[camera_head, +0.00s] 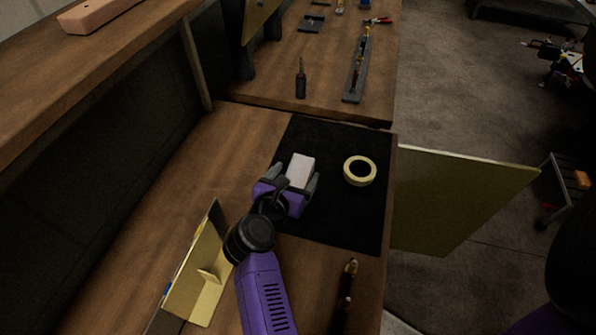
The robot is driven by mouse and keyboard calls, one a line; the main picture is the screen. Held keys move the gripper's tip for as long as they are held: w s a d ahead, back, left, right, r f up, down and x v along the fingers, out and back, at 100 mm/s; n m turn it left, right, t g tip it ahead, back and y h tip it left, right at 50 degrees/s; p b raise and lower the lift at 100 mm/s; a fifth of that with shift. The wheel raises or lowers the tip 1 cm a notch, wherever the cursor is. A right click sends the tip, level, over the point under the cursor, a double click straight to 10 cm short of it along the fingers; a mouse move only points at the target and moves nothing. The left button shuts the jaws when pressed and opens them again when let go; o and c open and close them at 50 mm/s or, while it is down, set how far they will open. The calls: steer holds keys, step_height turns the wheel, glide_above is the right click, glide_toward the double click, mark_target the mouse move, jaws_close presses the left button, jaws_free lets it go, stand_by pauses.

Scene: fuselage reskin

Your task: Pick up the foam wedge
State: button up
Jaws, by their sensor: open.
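A pale, whitish block (302,168), which looks like the foam wedge, is on the black mat (335,215) on the wooden bench. My gripper (293,178) reaches over the mat with its fingers apart, one on each side of the block. The block's near end is between the fingers, and its far end shows beyond them. I cannot tell whether the fingers touch it. The purple gripper body and wrist hide part of the mat's near left area.
A yellow tape roll (360,171) lies right of the block on the mat. A yellowish panel piece (200,275) stands left of my arm. A dark slim tool (346,295) lies near the front right edge. A large panel (455,195) hangs off the right side.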

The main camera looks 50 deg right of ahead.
steer(key=shift+x, duration=1.4)
steer(key=shift+c, duration=0.4)
steer(key=c, duration=1.3)
steer(key=shift+r, duration=0.1)
